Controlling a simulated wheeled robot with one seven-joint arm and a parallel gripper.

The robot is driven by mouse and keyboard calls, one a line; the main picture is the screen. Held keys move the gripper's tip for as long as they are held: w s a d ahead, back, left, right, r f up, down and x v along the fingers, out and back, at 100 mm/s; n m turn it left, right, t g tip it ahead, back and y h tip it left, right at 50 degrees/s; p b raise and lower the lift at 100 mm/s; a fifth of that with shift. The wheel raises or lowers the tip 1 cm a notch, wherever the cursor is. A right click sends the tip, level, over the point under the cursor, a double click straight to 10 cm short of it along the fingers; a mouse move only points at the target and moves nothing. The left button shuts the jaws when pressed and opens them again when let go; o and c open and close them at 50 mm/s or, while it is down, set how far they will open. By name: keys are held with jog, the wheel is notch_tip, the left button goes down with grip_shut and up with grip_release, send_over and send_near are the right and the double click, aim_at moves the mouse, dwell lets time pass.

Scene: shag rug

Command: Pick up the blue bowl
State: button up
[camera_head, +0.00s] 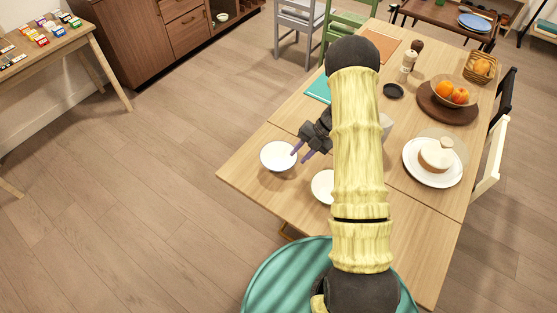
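A pale, whitish bowl (278,156) sits near the left corner of the wooden table. A second pale bowl (322,187) stands to its right, partly hidden by my arm. Neither bowl looks clearly blue. My gripper (299,157) has purple fingers that are apart, with nothing seen between them. Its fingertips overlap the right rim of the left bowl in the picture. I cannot tell whether they touch it.
The table (250,180) also holds a white plate with a cake (436,155), a fruit bowl (455,94), a basket (480,67) and a dark small dish (393,91). Chairs surround its far sides. The floor at left is clear.

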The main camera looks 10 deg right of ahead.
aim_at(294, 161)
jog(key=shift+w+p+x, duration=0.1)
jog(key=shift+p+x, duration=0.2)
jog(key=shift+x, duration=0.85)
jog(key=shift+w+p+x, duration=0.15)
jog(key=shift+p+x, duration=0.1)
jog(key=shift+x, duration=0.95)
jog(key=shift+d+f, duration=0.1)
jog(key=shift+d, duration=0.05)
jog(key=shift+c, duration=0.2)
grip_shut()
